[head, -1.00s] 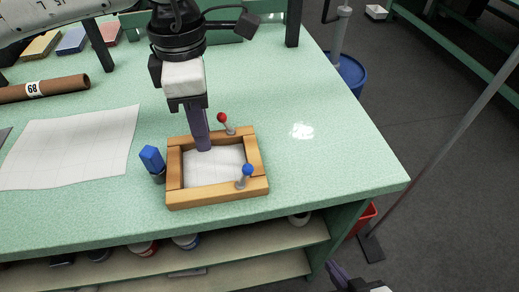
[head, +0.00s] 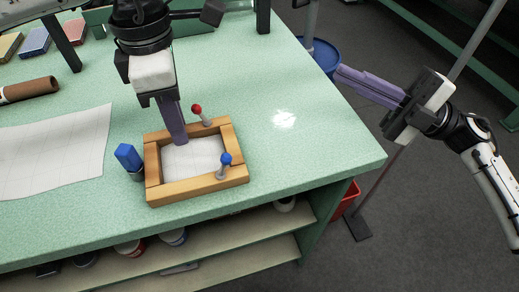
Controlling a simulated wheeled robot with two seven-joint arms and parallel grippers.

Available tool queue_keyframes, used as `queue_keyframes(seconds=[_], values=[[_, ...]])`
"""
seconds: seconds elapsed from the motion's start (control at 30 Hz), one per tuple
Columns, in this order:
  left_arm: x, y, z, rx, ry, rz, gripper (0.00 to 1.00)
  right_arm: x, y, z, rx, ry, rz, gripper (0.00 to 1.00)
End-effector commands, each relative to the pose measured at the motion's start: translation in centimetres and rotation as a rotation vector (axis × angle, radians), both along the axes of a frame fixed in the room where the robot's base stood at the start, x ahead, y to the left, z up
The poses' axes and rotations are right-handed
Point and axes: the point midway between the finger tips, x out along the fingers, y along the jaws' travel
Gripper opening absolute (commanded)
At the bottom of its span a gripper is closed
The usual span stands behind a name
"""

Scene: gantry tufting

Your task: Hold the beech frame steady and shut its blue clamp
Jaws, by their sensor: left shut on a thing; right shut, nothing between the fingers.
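The beech frame (head: 197,188) lies flat on the green table, with white gridded cloth (head: 193,157) inside it. A clamp with a blue knob (head: 225,159) stands up at its near right side. A red-knobbed clamp (head: 197,110) stands at its far side and leans left. My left gripper (head: 178,140) comes down over the far side of the frame and is shut on it; the fingers hide the grip point. My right gripper (head: 340,75) is shut and empty, in the air beyond the table's right edge, pointing left.
A blue-capped object (head: 128,158) stands just left of the frame. A white gridded sheet (head: 55,150) and a brown roll (head: 30,90) lie further left. The green table top (head: 300,150) is clear right of the frame. A blue drum (head: 322,55) stands beyond the right edge.

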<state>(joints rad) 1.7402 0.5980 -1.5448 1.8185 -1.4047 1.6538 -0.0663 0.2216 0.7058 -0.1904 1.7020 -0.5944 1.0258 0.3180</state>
Motion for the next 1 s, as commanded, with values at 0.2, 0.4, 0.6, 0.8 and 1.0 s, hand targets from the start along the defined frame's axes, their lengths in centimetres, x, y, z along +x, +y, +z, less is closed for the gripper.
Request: queue_keyframes(seconds=[0.2, 0.4, 0.6, 0.8, 1.0], values=[[0.0, 0.0, 0.1, -0.001, -0.001, 0.0, 0.0, -7.8, 3.1, 0.4, -0.239, -0.206, 0.37, 0.0], [0.0, 0.0, 0.1, -0.001, -0.001, 0.0, 0.0, -11.1, 3.0, -0.8, -0.377, -0.274, 0.536, 0.0], [0.0, 0.0, 0.1, -0.001, -0.001, 0.0, 0.0, -11.7, 2.8, -1.1, -0.405, -0.284, 0.57, 0.0], [0.0, 0.0, 0.1, -0.001, -0.001, 0.0, 0.0, -11.7, 2.8, -1.1, -0.403, -0.283, 0.568, 0.0], [0.0, 0.0, 0.1, -0.001, 0.0, 0.0, 0.0, -12.1, 4.0, -1.2, -0.4, -0.283, 0.569, 0.0]])
